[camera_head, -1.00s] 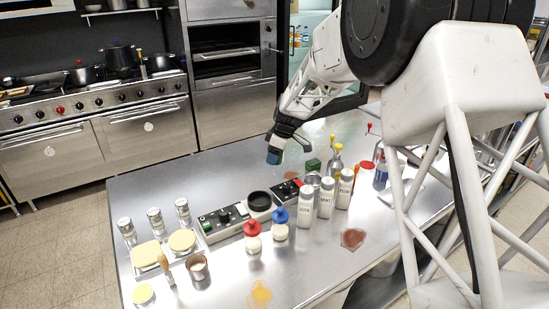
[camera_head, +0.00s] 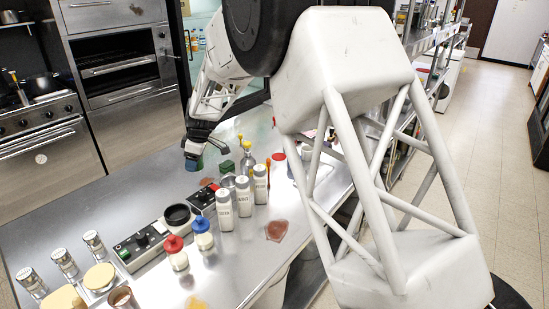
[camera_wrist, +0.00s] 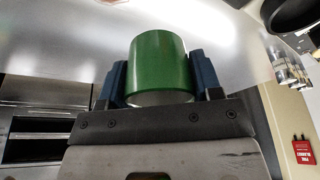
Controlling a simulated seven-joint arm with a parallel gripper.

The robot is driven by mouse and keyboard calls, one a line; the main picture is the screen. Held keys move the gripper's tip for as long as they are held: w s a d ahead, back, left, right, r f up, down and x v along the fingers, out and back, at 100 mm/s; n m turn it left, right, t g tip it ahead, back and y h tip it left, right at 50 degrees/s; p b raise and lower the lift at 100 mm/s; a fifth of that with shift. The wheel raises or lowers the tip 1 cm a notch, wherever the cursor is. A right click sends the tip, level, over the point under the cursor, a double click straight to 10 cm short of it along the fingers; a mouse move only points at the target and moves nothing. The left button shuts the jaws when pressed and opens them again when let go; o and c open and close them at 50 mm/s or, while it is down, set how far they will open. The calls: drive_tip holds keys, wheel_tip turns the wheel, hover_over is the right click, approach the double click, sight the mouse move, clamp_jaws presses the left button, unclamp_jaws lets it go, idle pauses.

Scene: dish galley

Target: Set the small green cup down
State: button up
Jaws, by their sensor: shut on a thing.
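In the wrist view the small green cup (camera_wrist: 158,66) sits between the two blue fingers of my gripper (camera_wrist: 160,82), which is shut on it. In the head view my gripper (camera_head: 193,160) is over the far left part of the steel counter (camera_head: 150,190). The cup cannot be made out clearly there. I cannot tell whether it touches the counter.
A green block (camera_head: 223,146) stands right of my gripper. Nearer are a black-and-red control box (camera_head: 203,198), a black round dish (camera_head: 178,215), white labelled bottles (camera_head: 243,196) and squeeze bottles with red (camera_head: 174,244) and blue (camera_head: 201,225) caps. The counter left of my gripper is bare.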

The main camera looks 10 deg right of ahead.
drive_tip(key=w+d+r+m+t+h, duration=0.15)
drive_tip(key=d+m, duration=0.35)
drive_tip(key=d, duration=0.6)
drive_tip(key=w+d+r+m+t+h, duration=0.1)
drive_tip(key=d+r+m, duration=0.3)
drive_tip(key=d, duration=0.7)
drive_tip(key=w+d+r+m+t+h, duration=0.15)
drive_tip(key=d+m, duration=0.45)
drive_tip(key=d, duration=0.6)
drive_tip(key=w+a+f+m, duration=0.1)
drive_tip(key=w+f+m, duration=0.2)
drive_tip(key=w, duration=0.5)
drive_tip(key=w+f+m+g, duration=0.1)
drive_tip(key=w+f+m, duration=0.2)
drive_tip(key=w, duration=0.6)
drive_tip(key=shift+a+f+h, duration=0.3)
drive_tip(key=shift+a+f, duration=0.1)
drive_tip(key=shift+f, duration=0.25)
drive_tip(key=shift+w, duration=0.1)
drive_tip(key=shift+f, duration=2.5)
